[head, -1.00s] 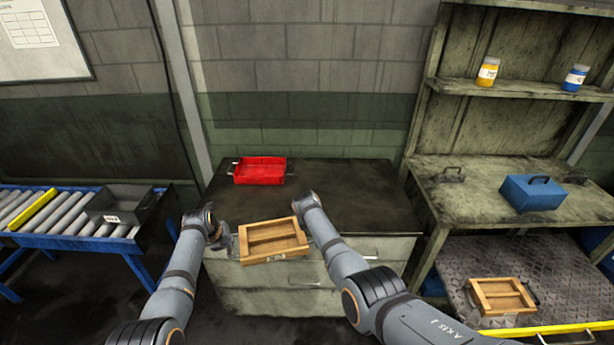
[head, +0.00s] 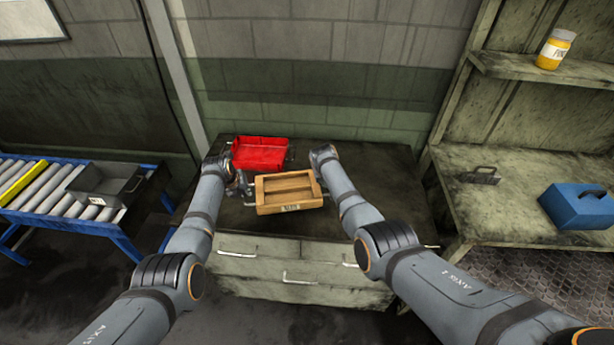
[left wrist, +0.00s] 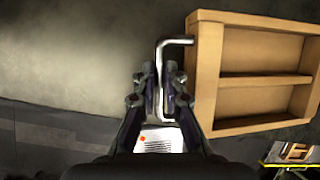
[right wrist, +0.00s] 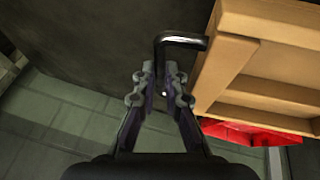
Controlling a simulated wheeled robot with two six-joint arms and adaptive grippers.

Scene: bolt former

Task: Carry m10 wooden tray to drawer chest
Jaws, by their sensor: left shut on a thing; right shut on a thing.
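The wooden tray (head: 289,193) has a middle divider and a label on its front side. In the head view it shows over the top of the drawer chest (head: 300,262); I cannot tell whether it touches the top. My left gripper (left wrist: 159,85) is shut on the tray's metal handle at its left side. My right gripper (right wrist: 160,82) is shut on the dark handle at the other side. The wooden tray also shows in the left wrist view (left wrist: 207,75) and in the right wrist view (right wrist: 240,60). It looks about level.
A red tray (head: 260,153) stands on the chest top, just behind and left of the wooden tray. A roller conveyor (head: 45,195) with a grey bin (head: 108,183) is at the left. A workbench with a blue toolbox (head: 578,206) is at the right. Bare chest top shows at the right.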

